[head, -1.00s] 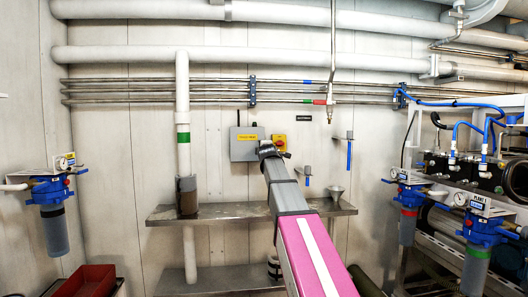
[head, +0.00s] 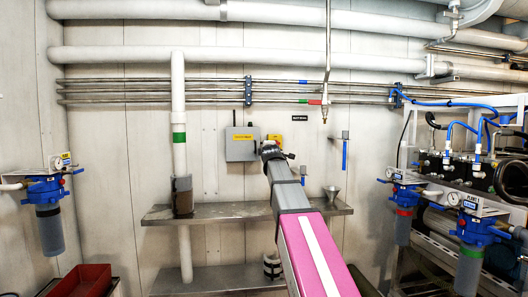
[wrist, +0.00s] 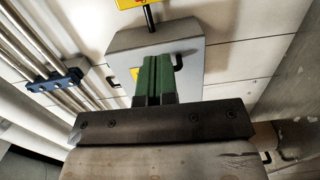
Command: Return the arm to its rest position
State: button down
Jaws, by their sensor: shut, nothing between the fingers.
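My arm, with a pink and white link and grey segments, reaches up from the bottom of the head view toward the back wall. My gripper (head: 270,150) is at its far end, in front of the lower right of a grey control box (head: 241,145). In the wrist view my gripper (wrist: 153,62) shows two green fingers pressed together with nothing between them. The grey box (wrist: 185,75) is behind the fingers there. I cannot tell the exact gap between fingers and box.
A steel shelf (head: 235,214) runs below my arm, with a funnel (head: 332,192) at its right. Blue-topped filter housings (head: 46,190) hang at left, others (head: 474,232) at right by a machine rack. A red bin (head: 82,280) sits low at left. Pipes (head: 290,56) cross the wall above.

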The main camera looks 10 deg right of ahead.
jog(key=s+d, duration=0.5)
jog(key=d, duration=0.1)
jog(key=s+a+f+m+g+y, duration=0.1)
jog(key=s+a+f+m+g, duration=0.15)
jog(key=f, duration=0.95)
jog(key=s+a+f+m+g, duration=0.1)
jog(key=s+f+m+g, duration=0.2)
jog(key=f, duration=0.9)
jog(key=s+a+f+m+g+y, duration=0.1)
jog(key=s+a+f+m+g, duration=0.15)
jog(key=f, duration=0.95)
jog(key=s+a+f+m+g, duration=0.2)
jog(key=s+f+m+g, duration=0.2)
jog(key=s+f, duration=0.7)
jog(key=s+a+f+m+g, duration=0.2)
jog(key=s+f+m+g, duration=0.2)
jog(key=s+f, duration=0.8)
jog(key=shift+s+a+f+g, duration=0.35)
jog(key=shift+f+g, duration=0.45)
jog(key=shift+f, duration=0.15)
